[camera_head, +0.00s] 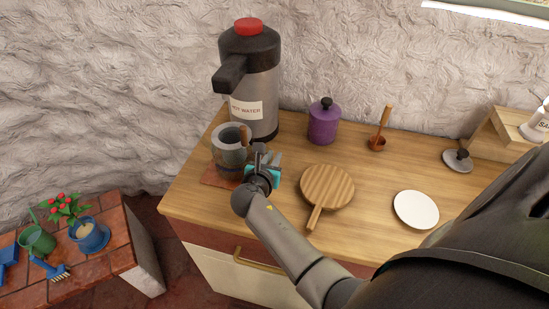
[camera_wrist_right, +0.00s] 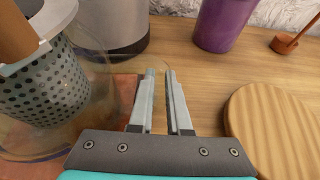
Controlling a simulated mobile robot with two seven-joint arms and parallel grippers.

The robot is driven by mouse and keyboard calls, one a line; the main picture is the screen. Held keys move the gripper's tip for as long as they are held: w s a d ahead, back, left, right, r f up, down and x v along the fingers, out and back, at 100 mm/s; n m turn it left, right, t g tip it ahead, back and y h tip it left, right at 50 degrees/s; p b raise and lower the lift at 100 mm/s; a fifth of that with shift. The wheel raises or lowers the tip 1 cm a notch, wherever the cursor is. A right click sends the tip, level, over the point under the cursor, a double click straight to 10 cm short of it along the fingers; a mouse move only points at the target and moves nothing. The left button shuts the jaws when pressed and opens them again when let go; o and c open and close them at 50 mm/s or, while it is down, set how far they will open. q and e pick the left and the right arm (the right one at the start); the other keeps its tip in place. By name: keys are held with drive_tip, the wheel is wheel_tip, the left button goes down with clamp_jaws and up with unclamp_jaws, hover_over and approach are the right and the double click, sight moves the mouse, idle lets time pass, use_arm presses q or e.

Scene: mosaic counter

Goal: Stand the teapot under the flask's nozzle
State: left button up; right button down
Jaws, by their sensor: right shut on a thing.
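The teapot (camera_head: 229,158) is clear glass with a grey perforated infuser and a wooden piece at its top. It stands at the counter's left end, over a reddish-brown tile (camera_head: 213,178). In the wrist view its glass body and dotted infuser (camera_wrist_right: 45,95) fill the left side. The flask (camera_head: 262,95), labelled hot water, stands just behind, with its black nozzle (camera_head: 229,76) above the teapot in the picture. My right gripper (camera_head: 264,158) is at the teapot's right side, its fingers (camera_wrist_right: 161,85) shut on the clear handle, which is hard to see. My left gripper is out of view.
A round wooden board (camera_head: 328,186) lies right of my gripper. A purple canister (camera_head: 323,122) and a small wooden holder (camera_head: 377,143) stand behind. A white plate (camera_head: 416,210) is further right. A lower brick table (camera_head: 95,265) with plants is at the left, beyond the counter's edge.

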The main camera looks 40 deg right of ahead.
drive_tip(key=shift+r, duration=0.1)
drive_tip(key=c, duration=0.9)
unclamp_jaws()
drive_tip(key=shift+f, duration=0.2)
drive_tip(key=shift+o, duration=0.2)
drive_tip(key=shift+r, duration=0.2)
drive_tip(key=p+v, duration=0.2)
drive_tip(key=v, duration=1)
drive_tip(key=shift+p, duration=0.3)
